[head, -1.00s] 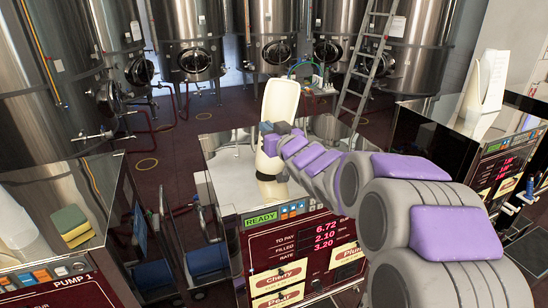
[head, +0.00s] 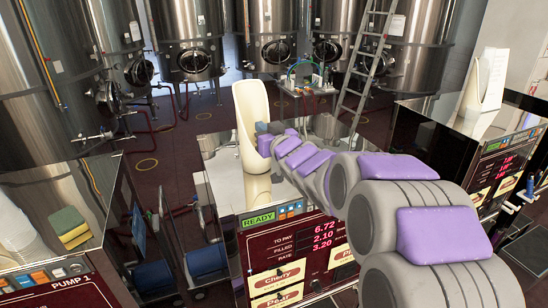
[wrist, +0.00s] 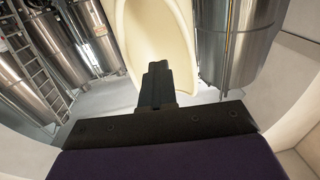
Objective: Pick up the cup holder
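The cup holder is a tall cream scoop-shaped piece (head: 249,118) above the top of the middle pump. Its lower end is close to the metal top; I cannot tell whether it touches. It leans slightly left. My gripper (head: 265,138) reaches in from the right and is at the holder's right side, about mid-height. In the wrist view, the dark gripper (wrist: 157,82) stands in front of the cream holder (wrist: 150,30), whose curved inner face shows behind it. The views do not show clearly whether the fingers are open, or closed on its wall.
The middle pump (head: 275,255) has a lit READY panel. A similar cream holder (head: 484,85) with white contents stands on the right pump. On the left pump lie a yellow and green sponge (head: 70,228) and white cups (head: 18,235). Steel tanks and a ladder (head: 365,65) stand behind.

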